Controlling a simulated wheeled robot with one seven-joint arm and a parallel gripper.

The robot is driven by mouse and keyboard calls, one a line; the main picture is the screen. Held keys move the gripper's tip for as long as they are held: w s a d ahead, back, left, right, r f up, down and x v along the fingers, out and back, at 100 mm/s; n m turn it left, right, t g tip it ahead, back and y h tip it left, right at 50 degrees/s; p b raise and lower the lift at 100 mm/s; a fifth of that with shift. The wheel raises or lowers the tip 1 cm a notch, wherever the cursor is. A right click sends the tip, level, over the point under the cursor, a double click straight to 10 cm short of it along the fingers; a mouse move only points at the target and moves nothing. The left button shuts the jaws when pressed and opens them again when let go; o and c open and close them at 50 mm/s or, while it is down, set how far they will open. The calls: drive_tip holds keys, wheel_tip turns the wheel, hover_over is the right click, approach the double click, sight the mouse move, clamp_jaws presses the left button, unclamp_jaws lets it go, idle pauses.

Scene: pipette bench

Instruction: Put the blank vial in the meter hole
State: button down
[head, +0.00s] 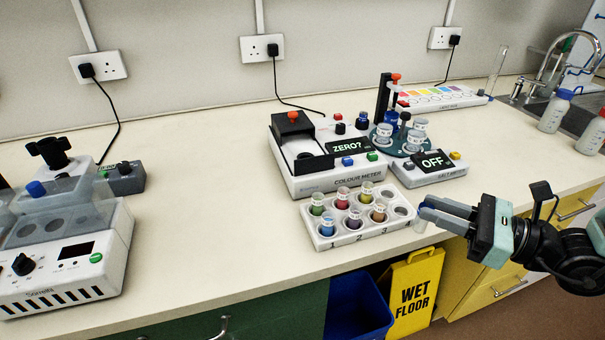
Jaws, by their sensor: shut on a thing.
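The colour meter (335,182) stands at the middle of the bench, its display reading "ZERO?". Its black lid (293,122) is raised at the left, and the hole's inside is mostly hidden by dark walls. My gripper (426,208) is at the right front, beyond the vial rack's right end, with its fingers pointing left. It is shut on a small pale, clear vial, the blank vial (420,226), held near the bench's front edge. The fingers hide part of the vial. The vial is apart from the meter, to its right and in front.
The white vial rack (325,242) holds several coloured vials in front of the meter; its right-end holes look empty. The salt meter (430,170), reading "OFF", and a round vial carousel (396,146) stand behind. A grey-lidded machine (75,250) is at left; bench between is clear.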

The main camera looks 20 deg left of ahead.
drive_tip(key=w+d+f+m+t+h, duration=0.1)
drive_tip(key=d+f+m+t+h, duration=1.2)
drive_tip(key=d+f, duration=0.9)
drive_tip(key=m+h, duration=0.2)
drive_tip(key=h, duration=0.2)
drive_tip(key=shift+f, duration=0.35)
drive_tip(key=shift+r, duration=0.2)
